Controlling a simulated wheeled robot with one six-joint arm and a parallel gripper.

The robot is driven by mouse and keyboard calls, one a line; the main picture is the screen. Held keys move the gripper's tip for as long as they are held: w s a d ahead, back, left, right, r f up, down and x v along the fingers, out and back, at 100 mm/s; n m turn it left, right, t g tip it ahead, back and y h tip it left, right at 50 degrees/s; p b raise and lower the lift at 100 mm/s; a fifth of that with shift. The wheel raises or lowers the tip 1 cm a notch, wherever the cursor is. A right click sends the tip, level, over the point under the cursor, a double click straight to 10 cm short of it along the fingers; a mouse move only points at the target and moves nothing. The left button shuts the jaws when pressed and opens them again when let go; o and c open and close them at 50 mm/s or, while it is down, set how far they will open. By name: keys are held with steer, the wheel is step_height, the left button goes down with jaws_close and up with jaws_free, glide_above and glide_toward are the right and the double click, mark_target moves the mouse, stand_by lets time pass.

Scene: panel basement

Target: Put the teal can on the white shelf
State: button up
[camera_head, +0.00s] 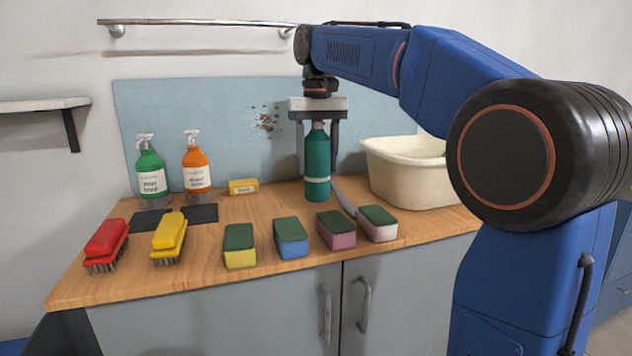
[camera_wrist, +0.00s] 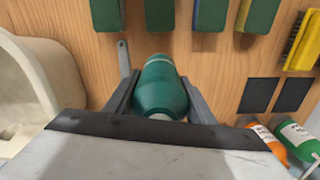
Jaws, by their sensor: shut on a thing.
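The teal can (camera_head: 317,165) is a tall teal cylinder with a pale band, upright at the back of the wooden counter. My gripper (camera_head: 318,145) comes down from above and is shut on its upper part. I cannot tell whether the can's base touches the counter. In the wrist view the teal can (camera_wrist: 160,90) sits between the two grey fingers (camera_wrist: 160,105). The white shelf (camera_head: 45,104) is on the wall at the far left, on a dark bracket, and its visible top looks empty.
On the counter (camera_head: 280,263) stand a green bottle (camera_head: 150,170), an orange bottle (camera_head: 196,165), a yellow box (camera_head: 243,187), a red brush (camera_head: 106,243), a yellow brush (camera_head: 169,236) and several sponges (camera_head: 290,238). A cream basin (camera_head: 405,170) is right of the can. A rail (camera_head: 200,23) runs above.

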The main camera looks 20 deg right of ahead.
mark_target(318, 179)
steer(key=shift+f, duration=2.3)
steer(key=shift+f, duration=0.1)
steer(key=o, duration=1.4)
